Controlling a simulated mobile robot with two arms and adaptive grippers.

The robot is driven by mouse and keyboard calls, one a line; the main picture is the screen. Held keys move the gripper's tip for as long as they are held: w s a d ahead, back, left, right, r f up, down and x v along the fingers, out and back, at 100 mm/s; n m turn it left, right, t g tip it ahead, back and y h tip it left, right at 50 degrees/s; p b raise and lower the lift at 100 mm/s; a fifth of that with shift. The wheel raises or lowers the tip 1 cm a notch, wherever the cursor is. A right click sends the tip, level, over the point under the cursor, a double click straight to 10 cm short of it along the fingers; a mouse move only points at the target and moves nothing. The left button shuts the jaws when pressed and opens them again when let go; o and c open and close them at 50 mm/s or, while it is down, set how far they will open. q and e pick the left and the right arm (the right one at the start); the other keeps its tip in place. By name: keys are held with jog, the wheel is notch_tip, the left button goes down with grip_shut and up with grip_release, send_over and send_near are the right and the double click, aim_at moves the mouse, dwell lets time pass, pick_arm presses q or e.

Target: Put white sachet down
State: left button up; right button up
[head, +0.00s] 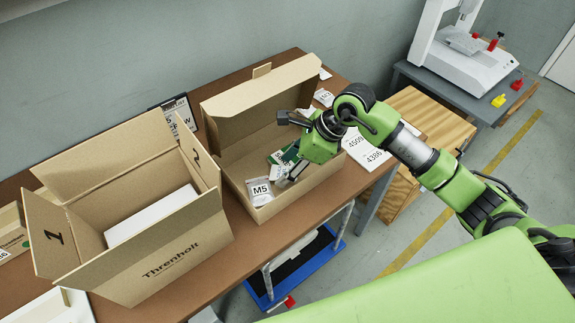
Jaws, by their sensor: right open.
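A white sachet marked M5 (259,191) is in the near corner of the shallow open cardboard box (262,93). My right gripper (286,150) is over the box's right part, with its jaws apart and nothing seen between them. One finger is close to the right of the sachet; I cannot tell whether it touches. Green and white packets (283,155) lie in the box behind the gripper and are partly hidden by it. Another white sachet (323,97) with a dark label lies on the table behind the box. My left gripper is not in view.
A taller open box marked Threnholt (172,261) stands to the left with a white item (150,217) inside. Sheets numbered 4509 and 4386 (366,150) lie right of the shallow box. A wooden crate (432,118) and a white machine (468,58) are beyond.

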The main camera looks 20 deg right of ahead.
jog(key=shift+r, duration=0.1)
jog(key=shift+r+p, duration=0.25)
jog(key=shift+p, duration=0.15)
jog(key=p+v, duration=0.6)
jog(key=v, duration=0.6)
jog(key=shift+r, duration=0.3)
